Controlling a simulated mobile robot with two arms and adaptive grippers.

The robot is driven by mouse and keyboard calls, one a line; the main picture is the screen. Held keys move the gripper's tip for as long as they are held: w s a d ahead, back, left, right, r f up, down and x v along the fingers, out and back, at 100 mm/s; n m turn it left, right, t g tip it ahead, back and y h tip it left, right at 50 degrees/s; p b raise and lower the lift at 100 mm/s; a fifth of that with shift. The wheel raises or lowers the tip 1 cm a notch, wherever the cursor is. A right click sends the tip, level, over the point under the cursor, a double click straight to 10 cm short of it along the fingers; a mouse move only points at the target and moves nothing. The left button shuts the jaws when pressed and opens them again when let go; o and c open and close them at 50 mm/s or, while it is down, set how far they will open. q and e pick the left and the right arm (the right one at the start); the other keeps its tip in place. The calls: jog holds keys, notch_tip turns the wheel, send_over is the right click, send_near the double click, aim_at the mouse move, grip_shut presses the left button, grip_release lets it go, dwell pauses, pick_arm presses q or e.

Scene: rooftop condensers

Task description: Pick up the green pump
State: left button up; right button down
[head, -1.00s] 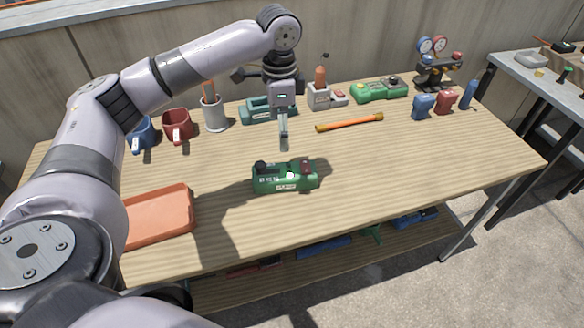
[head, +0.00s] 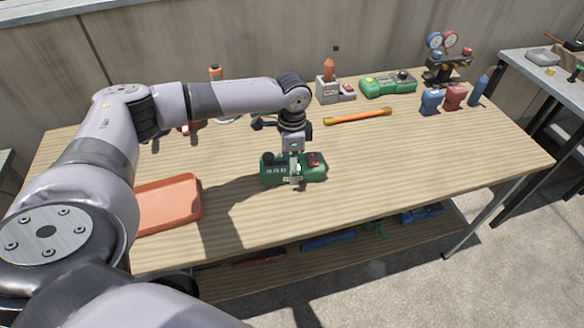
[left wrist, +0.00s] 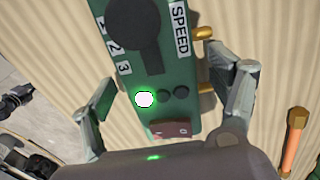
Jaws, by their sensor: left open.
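The green pump (head: 313,173) lies on the wooden table in the head view, with a dark knob, a red switch and a lit green light. In the left wrist view, the pump (left wrist: 148,70) fills the middle, its SPEED label and buttons facing the camera. My left gripper (head: 294,178) is down at the pump, its near finger in front of the pump's side. In the left wrist view, the open left gripper (left wrist: 172,88) has one finger on each side of the pump; contact cannot be told. My right gripper is not in view.
An orange tray (head: 168,205) lies left of the pump. Another green device (head: 388,85) and a gauge set (head: 447,62) stand at the back. The table right of the pump is clear.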

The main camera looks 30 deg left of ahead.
pick_arm(q)
jog(key=shift+f, duration=0.55)
jog(key=c, duration=1.6)
jog(key=shift+r, duration=0.1)
jog(key=shift+c, duration=1)
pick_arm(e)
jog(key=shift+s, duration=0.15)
pick_arm(q)
jog(key=shift+r, duration=0.1)
